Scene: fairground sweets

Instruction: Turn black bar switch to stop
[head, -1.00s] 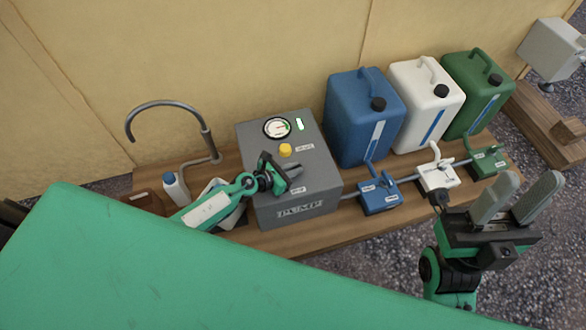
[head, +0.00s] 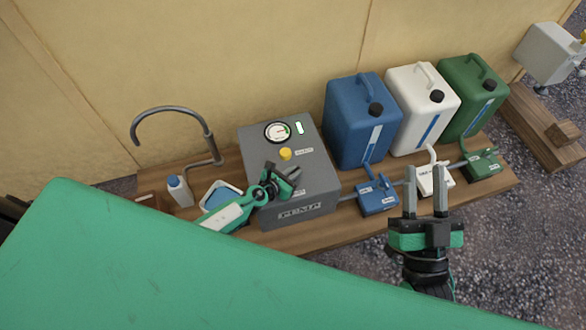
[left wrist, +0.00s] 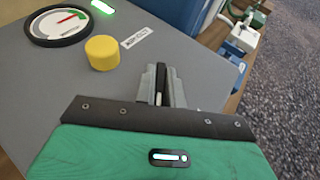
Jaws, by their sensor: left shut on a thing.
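The grey pump box (head: 258,150) stands on the wooden bench, with a round gauge (head: 278,132), a lit green indicator (head: 299,128) and a yellow button (head: 285,154) on top. My left gripper (head: 293,178) is low over the top of the box, in front of the yellow button. In the left wrist view its grey fingers (left wrist: 163,84) are shut on the black bar switch (left wrist: 160,78), which shows as a thin dark bar with a white mark. The fingers hide most of the switch and its labels. My right gripper (head: 425,180) is open and empty, in front of the valves.
Blue (head: 345,115), white (head: 408,110) and green (head: 465,100) canisters stand behind blue (head: 377,198), white (head: 434,184) and green (head: 483,163) valve blocks. A bent tap (head: 208,140), small bottle (head: 179,190) and tray (head: 215,187) are left of the box.

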